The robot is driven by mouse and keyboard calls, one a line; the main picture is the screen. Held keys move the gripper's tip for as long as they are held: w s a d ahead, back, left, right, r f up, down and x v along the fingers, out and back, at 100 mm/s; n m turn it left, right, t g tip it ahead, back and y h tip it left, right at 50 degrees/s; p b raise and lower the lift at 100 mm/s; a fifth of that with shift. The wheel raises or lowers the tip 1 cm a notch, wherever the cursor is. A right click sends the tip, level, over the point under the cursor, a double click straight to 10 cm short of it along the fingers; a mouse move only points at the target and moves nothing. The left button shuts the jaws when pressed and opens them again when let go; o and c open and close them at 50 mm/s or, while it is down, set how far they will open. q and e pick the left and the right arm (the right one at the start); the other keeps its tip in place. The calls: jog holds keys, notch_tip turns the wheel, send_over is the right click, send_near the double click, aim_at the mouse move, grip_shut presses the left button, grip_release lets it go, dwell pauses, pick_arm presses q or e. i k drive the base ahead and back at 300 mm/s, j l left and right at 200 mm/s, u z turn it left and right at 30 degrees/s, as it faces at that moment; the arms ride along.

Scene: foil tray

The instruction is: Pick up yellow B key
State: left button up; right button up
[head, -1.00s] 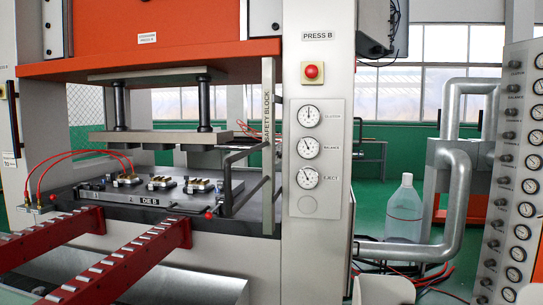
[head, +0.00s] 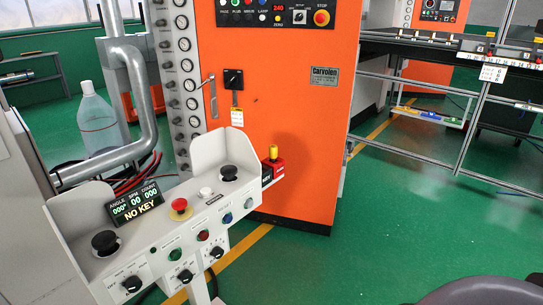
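A small yellow-topped piece (head: 273,152) stands upright in a red block (head: 273,170) at the right end of the white control console. It may be the yellow B key, but no letter on it is readable. A dark plate beside the block carries partly hidden white lettering. The console display (head: 136,205) reads "NO KEY". Neither of my grippers is in view.
The white console (head: 180,240) has several knobs and buttons. An orange cabinet (head: 290,110) stands behind it. A rail rack (head: 460,125) is at the right. A clear bottle (head: 96,120) stands left. Green floor (head: 370,240) is open right of the console.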

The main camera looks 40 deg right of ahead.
aim_at(273, 148)
jog(key=i+l+u, duration=0.15)
jog(key=l+u, duration=0.15)
jog(key=l, duration=0.7)
jog(key=l+u, duration=0.25)
jog(key=l, duration=0.8)
